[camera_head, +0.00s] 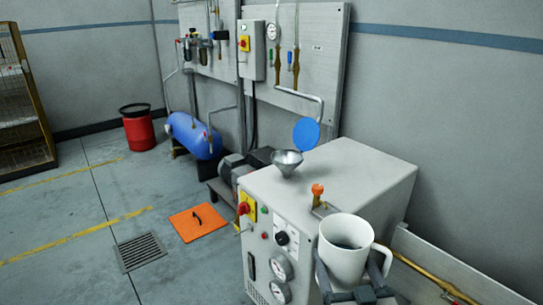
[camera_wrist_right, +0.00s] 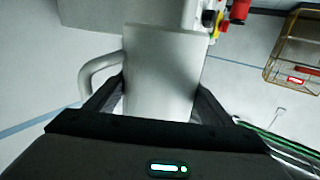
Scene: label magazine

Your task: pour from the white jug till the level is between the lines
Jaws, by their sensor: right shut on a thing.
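The white jug (camera_head: 345,262) is upright at the lower right of the head view, with dark liquid (camera_head: 348,245) inside and its handle on the right. My right gripper (camera_head: 352,285) is shut around the jug's body. In the right wrist view the jug (camera_wrist_right: 160,75) fills the middle between the fingers, with its handle at left. A metal funnel (camera_head: 286,160) stands on the white machine (camera_head: 345,180), beyond and left of the jug, with a round blue lid (camera_head: 306,134) raised behind it. A narrow dark slot (camera_head: 251,266) shows on the machine's front; I cannot make out level lines. My left gripper is not in view.
An orange-topped lever (camera_head: 318,190) stands on the machine between jug and funnel. Gauges (camera_head: 281,270) and knobs are on its front. A pipe (camera_head: 430,275) runs along the wall at right. An orange floor plate (camera_head: 198,222) and a blue tank (camera_head: 193,135) are at left.

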